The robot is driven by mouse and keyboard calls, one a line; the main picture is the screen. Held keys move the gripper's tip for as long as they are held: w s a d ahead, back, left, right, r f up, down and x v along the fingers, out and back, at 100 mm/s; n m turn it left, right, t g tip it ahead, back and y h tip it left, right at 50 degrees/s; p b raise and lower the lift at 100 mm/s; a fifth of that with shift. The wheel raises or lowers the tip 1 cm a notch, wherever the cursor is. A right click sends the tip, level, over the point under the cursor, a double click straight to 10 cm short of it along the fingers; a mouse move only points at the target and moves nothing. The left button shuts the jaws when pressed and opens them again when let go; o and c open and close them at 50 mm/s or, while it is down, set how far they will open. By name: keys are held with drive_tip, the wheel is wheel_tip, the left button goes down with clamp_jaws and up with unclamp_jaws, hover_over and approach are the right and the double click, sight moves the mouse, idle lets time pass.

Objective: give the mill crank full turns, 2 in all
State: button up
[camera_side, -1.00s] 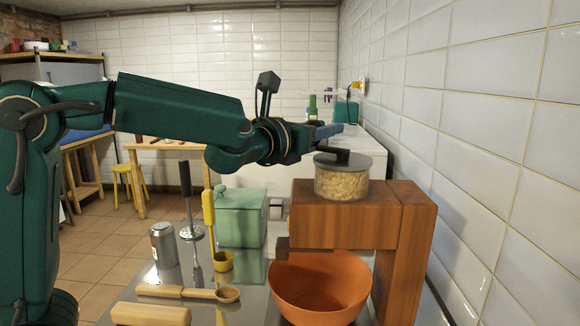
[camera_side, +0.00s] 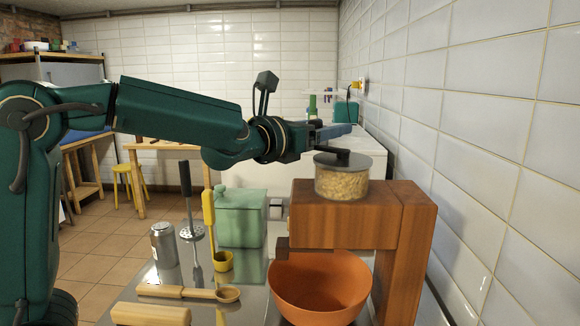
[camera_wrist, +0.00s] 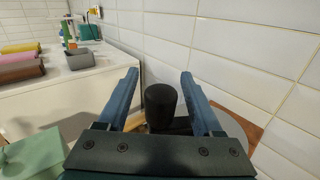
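The mill is a wooden stand (camera_side: 340,225) with a round glass hopper (camera_side: 342,186) full of pale grain. Its dark crank (camera_side: 345,158) lies across the hopper top. In the wrist view the black upright crank knob (camera_wrist: 160,106) stands between the two blue fingers of my gripper (camera_wrist: 160,76), with a gap on each side. My gripper is open and holds nothing. In the side view my gripper (camera_side: 342,131) is over the hopper's far side, and the knob cannot be made out there. An orange bowl (camera_side: 320,290) stands under the mill's overhang.
A white tiled wall (camera_side: 480,150) is close on the right. Left of the mill are a green canister (camera_side: 240,218), a yellow-handled tool (camera_side: 209,215), a masher (camera_side: 187,195), a can (camera_side: 164,245) and a wooden spoon (camera_side: 185,292). A white counter (camera_wrist: 70,95) lies beyond.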

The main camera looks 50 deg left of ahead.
drive_tip(key=shift+s+d, duration=0.2)
drive_tip(key=shift+s, duration=2.35)
